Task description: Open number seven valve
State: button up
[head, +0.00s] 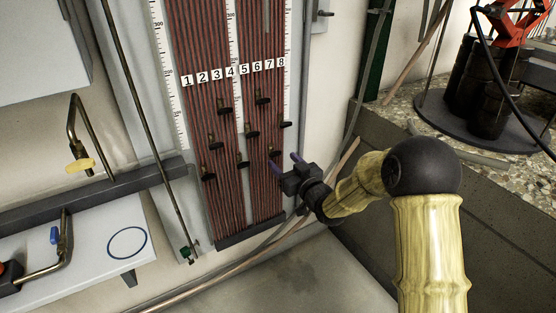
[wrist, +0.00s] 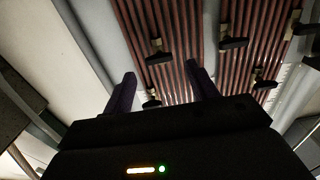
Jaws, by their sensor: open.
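Label seven (head: 269,64) is near the right side. The valve that seems to be number seven (head: 274,152) is low on the right, its handle crosswise to the tubes. My gripper (head: 284,161) is open and empty, just right of and below that valve in this view. In the wrist view, which looks upside down, the fingers (wrist: 161,85) are spread, with that valve (wrist: 158,57) likely the one beyond them; contact cannot be told.
Valve eight (head: 285,124) stands close above and right, and valve four (head: 242,163) to the left. A stone-topped bench (head: 400,115) is on the right. A grey shelf and pipes (head: 100,195) are on the left. Floor below the panel is clear.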

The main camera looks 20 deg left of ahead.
aim_at(277, 154)
jog(key=shift+b+x, duration=0.45)
jog(key=shift+x, duration=1.7)
jog(key=shift+c, duration=0.2)
jog(key=shift+d, duration=0.1)
jog(key=c, duration=0.9)
